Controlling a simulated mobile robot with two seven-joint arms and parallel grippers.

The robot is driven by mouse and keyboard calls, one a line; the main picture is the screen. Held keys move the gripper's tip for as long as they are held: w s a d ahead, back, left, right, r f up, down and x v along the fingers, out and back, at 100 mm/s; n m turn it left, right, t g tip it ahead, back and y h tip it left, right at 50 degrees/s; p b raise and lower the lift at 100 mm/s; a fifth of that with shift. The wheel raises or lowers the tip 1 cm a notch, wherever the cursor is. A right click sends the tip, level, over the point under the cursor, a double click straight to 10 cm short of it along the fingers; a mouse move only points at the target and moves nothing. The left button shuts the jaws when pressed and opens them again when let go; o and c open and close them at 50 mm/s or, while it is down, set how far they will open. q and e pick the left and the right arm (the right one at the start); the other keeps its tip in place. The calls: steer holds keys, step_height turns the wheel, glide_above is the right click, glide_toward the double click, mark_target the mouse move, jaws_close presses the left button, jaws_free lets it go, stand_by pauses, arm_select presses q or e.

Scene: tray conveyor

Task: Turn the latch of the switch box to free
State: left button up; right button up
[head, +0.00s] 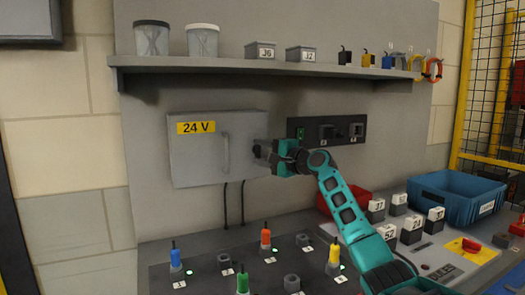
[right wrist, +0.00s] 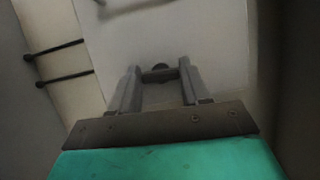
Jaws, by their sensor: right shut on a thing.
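The switch box (head: 200,155) is a grey cabinet on the wall panel with a yellow 24 V label and a vertical handle (head: 226,152). Its door looks closed. My right gripper (head: 262,151) reaches the right side of the box front from the right. In the right wrist view, my right gripper (right wrist: 159,78) has its two fingers on either side of a small dark latch (right wrist: 160,69) on the grey face, shut on it. The latch's angle is mostly hidden by the fingers. My left gripper is not in view.
A dark panel with switches (head: 327,131) is right of the box, behind my arm. A shelf (head: 260,66) with jars and small boxes runs above. Below, the bench holds coloured plugs, white-topped blocks and a blue bin (head: 452,197). Two cables hang under the box.

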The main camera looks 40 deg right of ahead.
steer(key=shift+n, duration=0.3)
stand_by(0.4)
steer(key=o, duration=0.9)
steer(key=shift+o, duration=0.8)
steer(key=s+d+b, duration=0.1)
steer(key=s, duration=1.1)
steer(key=shift+s+b, duration=0.4)
